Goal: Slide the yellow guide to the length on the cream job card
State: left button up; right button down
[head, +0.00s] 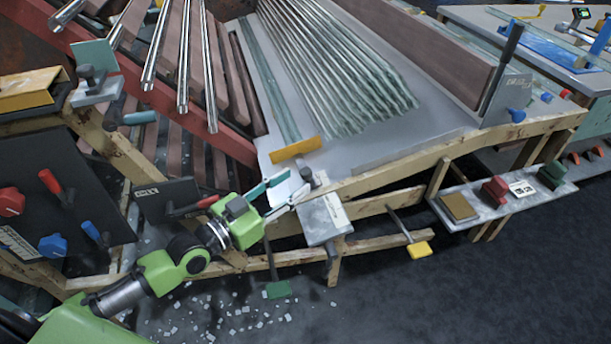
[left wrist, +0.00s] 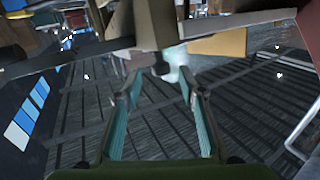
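The yellow guide (head: 296,149) appears to be the yellow-orange plate at the near end of the glass tubing on the sloped grey bench. A similar yellow-orange plate (left wrist: 218,44) shows at upper right in the left wrist view. My left gripper (head: 284,184) is open and empty, just below and left of that guide and apart from it. Its two teal fingers (left wrist: 158,82) stand spread in the left wrist view. I cannot surely make out the cream job card; a small pale card (head: 522,188) lies on the shelf at right, its writing unreadable. My right gripper is not seen.
A grey metal block with a pale strip (head: 323,218) sits at the bench's front edge, close to my gripper. Glass tubes (head: 320,65) cover the bench. Red (head: 494,189) and green (head: 552,175) blocks stand on the right shelf. A yellow pedal (head: 418,250) hangs below.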

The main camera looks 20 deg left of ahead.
aim_at(302, 177)
pick_arm(q)
jog(key=shift+x, duration=2.6)
grip_shut()
